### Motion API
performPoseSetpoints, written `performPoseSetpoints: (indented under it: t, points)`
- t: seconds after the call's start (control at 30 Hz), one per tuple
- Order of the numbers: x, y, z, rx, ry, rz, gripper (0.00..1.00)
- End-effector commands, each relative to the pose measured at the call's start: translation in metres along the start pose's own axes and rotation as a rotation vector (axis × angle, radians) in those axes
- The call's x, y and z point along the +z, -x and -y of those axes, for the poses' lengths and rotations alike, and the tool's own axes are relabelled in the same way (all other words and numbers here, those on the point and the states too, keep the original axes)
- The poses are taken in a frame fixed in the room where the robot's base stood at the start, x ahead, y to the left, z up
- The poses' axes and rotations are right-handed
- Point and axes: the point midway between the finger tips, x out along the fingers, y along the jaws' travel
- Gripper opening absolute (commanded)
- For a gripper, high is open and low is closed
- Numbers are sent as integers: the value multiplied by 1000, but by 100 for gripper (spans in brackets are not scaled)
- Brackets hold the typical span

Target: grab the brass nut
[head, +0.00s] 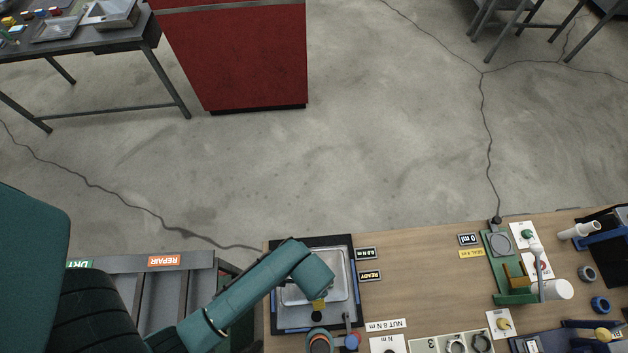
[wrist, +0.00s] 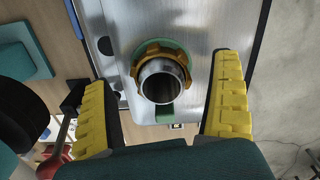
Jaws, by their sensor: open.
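The brass nut (wrist: 150,48) shows in the wrist view as a lobed golden ring around a short steel pipe (wrist: 162,82), with a green ring behind it. The pipe's dark open end faces the camera. My gripper (wrist: 163,75) is open, with one yellow ribbed finger pad on each side of the nut and pipe, apart from both. In the head view my arm reaches over the metal sink tray (head: 343,262). A small yellow patch shows there below my arm; I cannot tell whether it is the nut or a finger pad.
A wooden bench (head: 415,275) carries READY (head: 370,276) and other label plates right of the sink. The bench between the sink and stand is mostly clear.

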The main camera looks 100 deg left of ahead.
Motion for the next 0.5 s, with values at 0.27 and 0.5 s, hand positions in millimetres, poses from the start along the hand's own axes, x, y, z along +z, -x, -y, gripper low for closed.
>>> performPoseSetpoints:
  t: [0.27, 0.5]
  points:
    - [-1, -9, 0, -1, 0, -2, 94]
    - [-1, -9, 0, -1, 0, -2, 52]
